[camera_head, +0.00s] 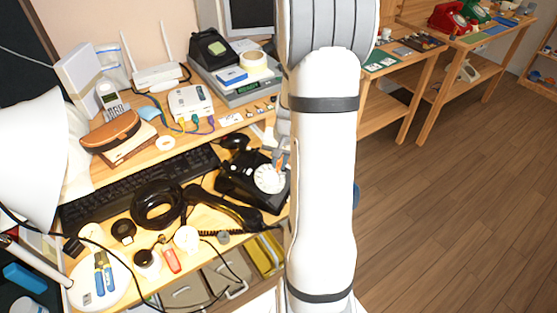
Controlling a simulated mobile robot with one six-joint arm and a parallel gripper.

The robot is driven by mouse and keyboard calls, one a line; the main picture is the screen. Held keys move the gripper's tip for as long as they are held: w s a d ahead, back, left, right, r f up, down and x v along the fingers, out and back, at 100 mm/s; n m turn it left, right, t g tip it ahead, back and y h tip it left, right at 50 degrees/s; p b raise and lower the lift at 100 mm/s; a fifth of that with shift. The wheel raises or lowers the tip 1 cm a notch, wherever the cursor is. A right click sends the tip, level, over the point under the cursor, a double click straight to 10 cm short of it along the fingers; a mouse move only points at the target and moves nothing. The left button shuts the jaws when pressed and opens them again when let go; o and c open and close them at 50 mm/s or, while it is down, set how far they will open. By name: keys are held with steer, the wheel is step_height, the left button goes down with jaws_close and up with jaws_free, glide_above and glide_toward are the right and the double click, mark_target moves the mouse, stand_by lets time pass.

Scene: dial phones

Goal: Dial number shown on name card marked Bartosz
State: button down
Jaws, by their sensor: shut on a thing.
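A black rotary phone (236,181) with a white dial (270,179) stands on the desk, left of my arm. A black handset (234,209) lies in front of it, apart from the body. My gripper (280,163) is at the upper right edge of the dial, partly hidden by my white arm. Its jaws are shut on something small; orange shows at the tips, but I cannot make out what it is. I cannot tell whether it touches the dial. No card marked Bartosz can be read; a small white card (232,118) lies on the shelf behind.
A router (159,76) and a scale (240,91) stand behind. Red (446,17) and green (477,11) phones stand on far tables. The right floor is clear.

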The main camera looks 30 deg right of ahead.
steer(key=shift+s+f, duration=0.1)
steer(key=shift+s, duration=0.1)
steer(key=shift+s+d+r+p, duration=0.15)
steer(key=shift+r+p, duration=0.1)
steer(key=shift+r, duration=0.2)
steer(key=shift+s+d+r+p, duration=0.1)
steer(key=shift+s+r+p, duration=0.1)
steer(key=shift+r, duration=0.25)
steer(key=shift+w+a+r+p, duration=0.5)
steer(key=shift+w+a, duration=0.1)
steer(key=shift+a, duration=0.25)
steer(key=shift+w+a+r+p, duration=0.5)
steer(key=shift+w+a, duration=0.05)
steer(key=shift+a, duration=0.3)
steer(key=shift+f, duration=0.15)
steer(key=shift+w+a+f+b, duration=0.1)
steer(key=shift+w+f+b, duration=0.1)
steer(key=shift+f+b, duration=0.25)
